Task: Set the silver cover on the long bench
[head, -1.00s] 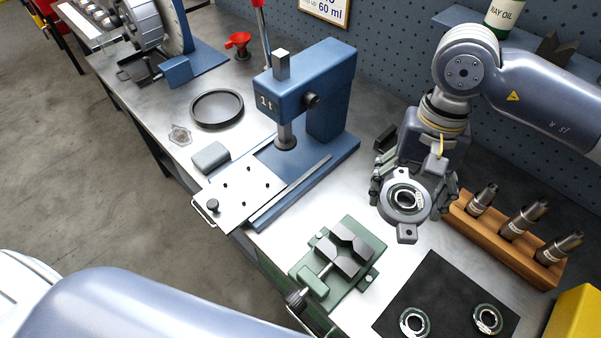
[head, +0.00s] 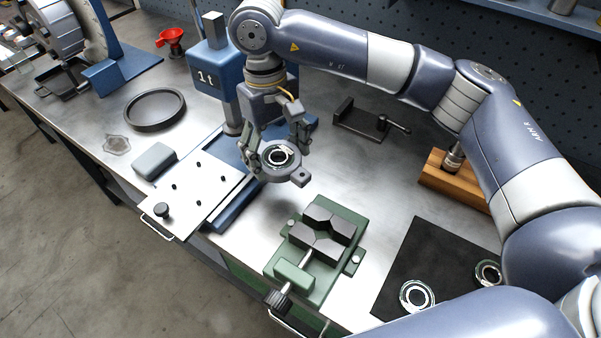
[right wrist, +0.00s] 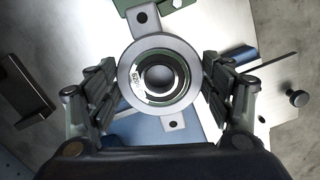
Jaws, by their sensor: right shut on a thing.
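The silver cover (head: 299,178) is a round flange with two bolt lugs and a bearing in its middle. My right gripper (head: 277,157) is shut on it and holds it above the long bench (head: 358,178), between the blue press and the green vise. In the right wrist view the silver cover (right wrist: 177,50) sits between the two fingers of my right gripper (right wrist: 160,84), one finger on each side of its rim. My left gripper is not in view.
A blue press (head: 212,70) stands behind the held cover, with a white plate (head: 207,180) having several pins in front. A green vise (head: 331,249) is nearer. A black mat (head: 440,254) holds two bearings. A wooden rack (head: 440,178) and dark clamp (head: 357,122) stand farther right.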

